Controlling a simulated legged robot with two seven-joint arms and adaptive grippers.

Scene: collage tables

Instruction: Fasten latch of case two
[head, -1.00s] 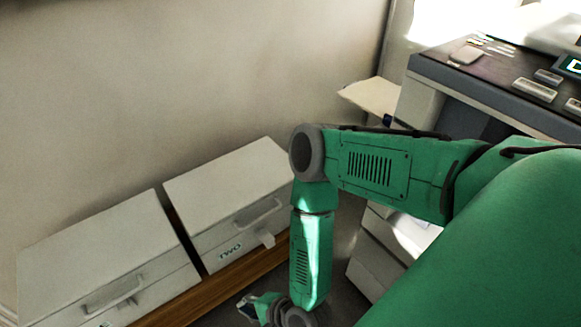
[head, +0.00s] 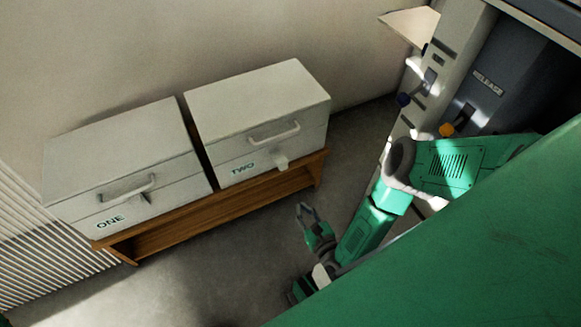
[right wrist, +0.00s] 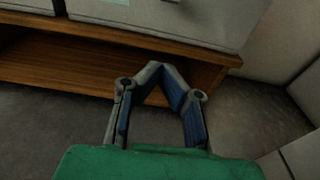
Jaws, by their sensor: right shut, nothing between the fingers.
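Case two (head: 258,95) is a white box with a "TWO" label, standing closed-looking on a low wooden bench. Its handle (head: 275,132) is on the upper front. A small pale latch (head: 281,163) sticks out from the lower front, right of the label; I cannot tell whether it is fastened. My right gripper (head: 304,208) is below and right of the latch, apart from it, over the floor in front of the bench. In the right wrist view its blue-grey fingers (right wrist: 161,70) meet at the tips, empty, with the case front above. My left gripper is not in view.
Case one (head: 125,150) stands left of case two, with a narrow gap between. The wooden bench (head: 215,215) has an open shelf beneath. A grey machine with a "RELEASE" label (head: 488,84) stands at the right, close to my arm. Grey floor (head: 225,270) before the bench is clear.

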